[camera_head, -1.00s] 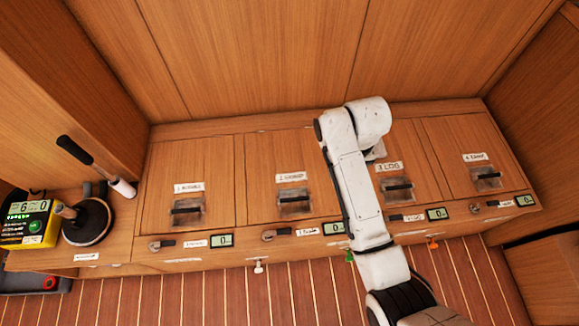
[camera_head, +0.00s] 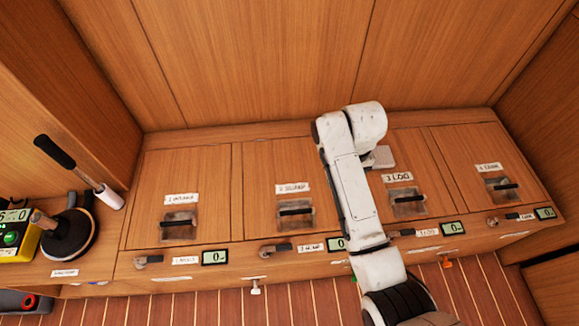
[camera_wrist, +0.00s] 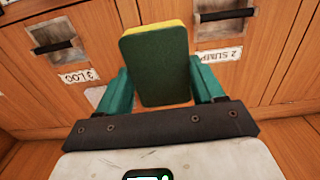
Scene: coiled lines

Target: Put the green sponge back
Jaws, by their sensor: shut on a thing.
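The green sponge (camera_wrist: 157,68) shows in the wrist view, a dark green block with a yellow edge on its far side. My gripper (camera_wrist: 162,88) has its two teal fingers on either side of it and is shut on it. Behind the sponge in the wrist view are the hatch labelled 3 LOG (camera_wrist: 80,76) and the hatch labelled 2 (camera_wrist: 221,54). In the head view my arm hides the gripper fingers and the sponge.
A bench front holds several wooden hatches with recessed handles, such as the leftmost handle (camera_head: 179,225), and small displays (camera_head: 214,257). A winch with a black handle (camera_head: 55,152) and a yellow meter (camera_head: 16,240) stand at the left. Striped floor (camera_head: 200,305) lies in front.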

